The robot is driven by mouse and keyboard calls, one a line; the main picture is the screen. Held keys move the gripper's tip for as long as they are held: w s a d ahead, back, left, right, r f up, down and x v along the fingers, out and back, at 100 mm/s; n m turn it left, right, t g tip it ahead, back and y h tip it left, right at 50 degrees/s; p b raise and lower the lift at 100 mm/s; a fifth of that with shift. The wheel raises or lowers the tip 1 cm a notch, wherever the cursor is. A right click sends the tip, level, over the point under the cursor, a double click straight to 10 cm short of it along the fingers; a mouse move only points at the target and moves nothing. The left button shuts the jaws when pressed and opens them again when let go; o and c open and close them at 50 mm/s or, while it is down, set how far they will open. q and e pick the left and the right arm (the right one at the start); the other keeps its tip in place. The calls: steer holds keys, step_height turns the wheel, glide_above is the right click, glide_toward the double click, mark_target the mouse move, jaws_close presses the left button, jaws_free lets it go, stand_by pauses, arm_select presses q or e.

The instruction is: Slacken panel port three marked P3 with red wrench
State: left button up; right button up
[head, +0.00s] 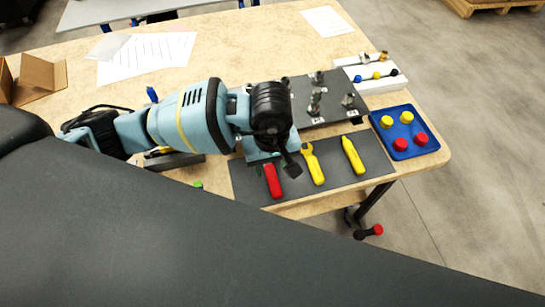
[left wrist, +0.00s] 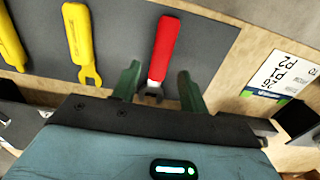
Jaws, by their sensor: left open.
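The red wrench (head: 273,183) lies on the dark tool mat (head: 335,185) at the front of the table. In the left wrist view, the red wrench (left wrist: 163,47) has its grey jaw end between the two green fingers of my left gripper (left wrist: 158,88). My left gripper (head: 280,168) is open, with a finger on either side of the wrench; I cannot tell whether they touch it. The dark port panel (head: 335,109) carries several metal fittings with small white labels. The labels are too small to read, so I cannot pick out P3. My arm hides the panel's left part.
A yellow wrench (head: 313,165) and another yellow tool (head: 352,156) lie right of the red wrench. A blue tray (head: 413,148) holds yellow and red caps. A white block (head: 385,82) with small fittings stands behind. Papers and an open cardboard box (head: 38,75) are at the left.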

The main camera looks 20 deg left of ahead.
mark_target(272, 174)
arm_select(q)
step_height(272, 174, down, 2)
steer(key=shift+f+b, duration=0.15)
steer(key=shift+b, duration=0.25)
steer(key=shift+f+b, duration=0.3)
steer(key=shift+f, duration=0.4)
arm_select(e)
steer(key=shift+a+f, duration=0.25)
steer(key=shift+f, duration=0.65)
arm_select(q)
steer(key=c, duration=0.9)
jaws_close()
arm_select(e)
steer(key=shift+s+f, duration=0.1)
steer(key=shift+s, duration=0.35)
steer(key=shift+d, duration=0.1)
